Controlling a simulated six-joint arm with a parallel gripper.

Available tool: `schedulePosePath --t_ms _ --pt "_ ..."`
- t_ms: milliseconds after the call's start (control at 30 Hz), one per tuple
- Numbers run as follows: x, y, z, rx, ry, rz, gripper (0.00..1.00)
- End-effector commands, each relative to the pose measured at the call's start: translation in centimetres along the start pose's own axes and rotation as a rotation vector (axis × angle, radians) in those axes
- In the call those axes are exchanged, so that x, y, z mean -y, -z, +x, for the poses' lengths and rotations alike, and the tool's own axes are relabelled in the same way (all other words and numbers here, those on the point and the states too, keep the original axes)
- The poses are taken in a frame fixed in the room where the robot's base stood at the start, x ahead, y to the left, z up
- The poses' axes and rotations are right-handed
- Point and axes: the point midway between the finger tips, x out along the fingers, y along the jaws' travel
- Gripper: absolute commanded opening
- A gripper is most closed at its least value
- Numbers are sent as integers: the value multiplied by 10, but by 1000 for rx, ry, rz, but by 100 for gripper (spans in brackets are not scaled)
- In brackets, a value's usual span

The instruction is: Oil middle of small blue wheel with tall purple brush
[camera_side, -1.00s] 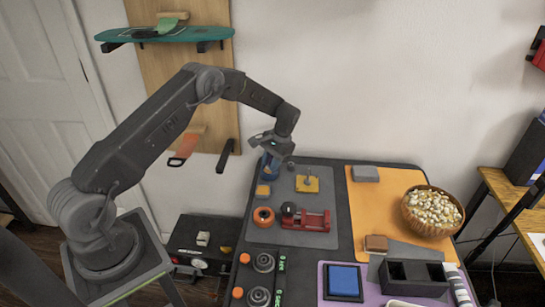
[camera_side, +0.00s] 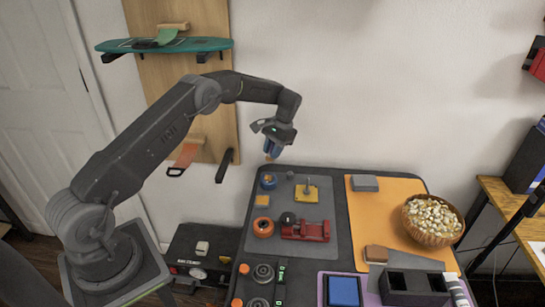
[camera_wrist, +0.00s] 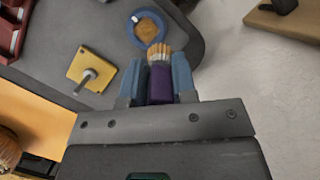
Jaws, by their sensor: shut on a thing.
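My gripper (camera_side: 272,150) is shut on the purple brush (camera_wrist: 160,84), which has pale tan bristles. The wrist view shows the purple part between the two blue fingers, with the bristles beyond them. In the side view the bristles point down, in the air above the far left corner of the table. A round blue container (camera_side: 268,181) with an orange-brown middle stands below the bristles; it also shows in the wrist view (camera_wrist: 136,36), apart from the bristles. I cannot make out a small blue wheel for certain.
A yellow block with an upright pin (camera_side: 309,195) stands right of the container. A red vise (camera_side: 312,231), a dark round piece (camera_side: 288,219) and an orange ring (camera_side: 263,228) lie nearer. A grey block (camera_side: 364,183) and a bowl (camera_side: 432,233) are farther right.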

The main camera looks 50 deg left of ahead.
Motion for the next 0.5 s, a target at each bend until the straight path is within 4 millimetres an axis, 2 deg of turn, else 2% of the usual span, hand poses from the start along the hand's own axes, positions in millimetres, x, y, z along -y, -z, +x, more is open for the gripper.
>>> schedulePosePath --t_ms 200,500 --pt "2 -6 -18 -1 0 0 2" --pt "3 -7 -21 1 0 0 2"
